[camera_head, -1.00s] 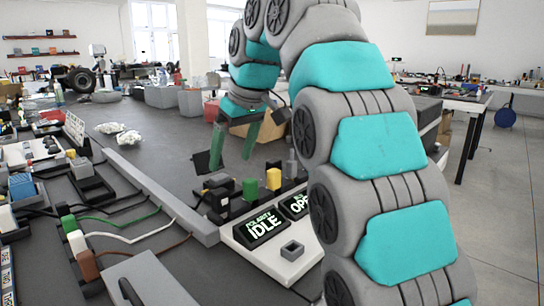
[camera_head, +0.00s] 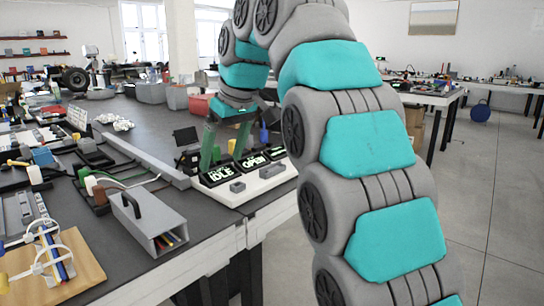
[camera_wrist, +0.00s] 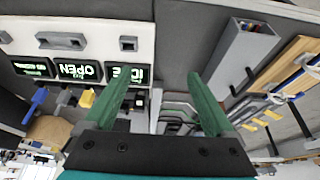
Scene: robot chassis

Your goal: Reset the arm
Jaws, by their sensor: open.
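My gripper (camera_head: 226,143) is open and empty, with its two green fingers pointing down behind the white indicator panel (camera_head: 246,192) on the dark workbench. In the wrist view my gripper (camera_wrist: 158,82) also shows open, with nothing between its spread fingers. My arm of grey and teal segments arches up from the lower right and bends over toward the bench. The panel has displays reading "IDLE" (camera_head: 217,174) and "OPEN" (camera_head: 254,161). I cannot tell whether the fingertips touch anything, as the panel area partly hides them.
A grey open box (camera_head: 150,222) with a black handle stands near the bench's front edge. A wooden board (camera_head: 62,275) with cables and ties lies at the lower left. Several coloured connectors and wires crowd the bench. Open floor (camera_head: 475,220) lies to the right.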

